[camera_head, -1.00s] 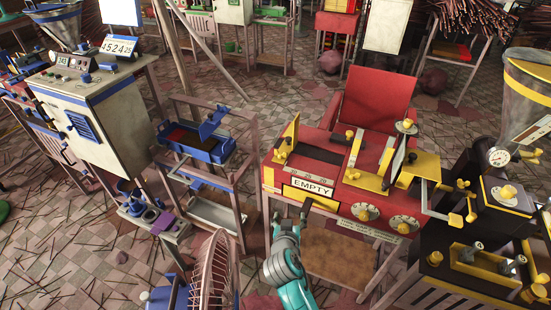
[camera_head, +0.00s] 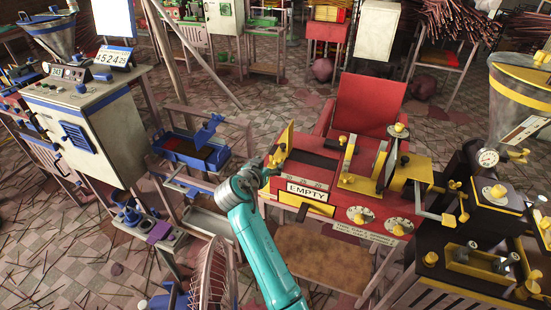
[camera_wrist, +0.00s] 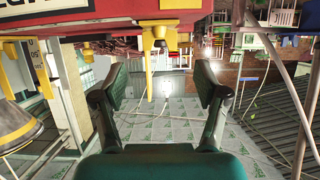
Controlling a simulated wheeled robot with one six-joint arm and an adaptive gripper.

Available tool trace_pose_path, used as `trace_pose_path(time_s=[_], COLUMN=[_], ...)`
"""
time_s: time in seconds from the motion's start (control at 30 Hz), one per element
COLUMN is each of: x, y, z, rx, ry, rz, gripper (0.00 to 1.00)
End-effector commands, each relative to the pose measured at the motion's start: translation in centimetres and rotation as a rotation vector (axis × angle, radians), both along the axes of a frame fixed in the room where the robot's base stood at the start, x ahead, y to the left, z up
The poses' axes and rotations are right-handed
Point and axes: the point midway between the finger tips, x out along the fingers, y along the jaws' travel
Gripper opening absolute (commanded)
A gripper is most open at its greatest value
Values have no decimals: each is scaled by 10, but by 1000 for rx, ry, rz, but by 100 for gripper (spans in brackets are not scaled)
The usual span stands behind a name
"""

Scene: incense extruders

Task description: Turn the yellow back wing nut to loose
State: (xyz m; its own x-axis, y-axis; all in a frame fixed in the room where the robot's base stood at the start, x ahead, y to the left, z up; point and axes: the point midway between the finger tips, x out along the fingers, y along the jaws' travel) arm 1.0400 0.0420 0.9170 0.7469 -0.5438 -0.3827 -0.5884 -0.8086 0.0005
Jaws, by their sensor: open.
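The red machine (camera_head: 312,178) with the EMPTY sign has a yellow plate and small yellow knobs at its left end. One yellow knob (camera_head: 283,148) sits toward the back there; I cannot tell for sure that it is the back wing nut. My gripper (camera_head: 268,168) is at the machine's left end, partly hidden by my arm. In the wrist view, which is upside down, the open fingers (camera_wrist: 165,85) are empty. Yellow parts (camera_wrist: 152,40) hang from the red body (camera_wrist: 110,22) at the top of that view, beyond the fingertips and apart from them.
A blue tray machine (camera_head: 190,150) stands left of the red machine. A round wire rack (camera_head: 213,275) is close to my arm at the front. A black and yellow machine (camera_head: 490,205) stands at the right. Tiled floor shows between the stands.

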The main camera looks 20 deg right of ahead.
Motion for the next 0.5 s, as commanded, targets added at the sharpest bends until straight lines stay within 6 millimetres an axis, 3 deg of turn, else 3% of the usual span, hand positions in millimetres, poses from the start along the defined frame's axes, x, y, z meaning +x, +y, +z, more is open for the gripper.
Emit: trace_pose_path(time_s=[0.2, 0.5], x=[30, 53], y=[-22, -38], z=[-15, -27], rx=[0, 0], ry=[1, 0], rz=[-2, 0], gripper=[73, 73])
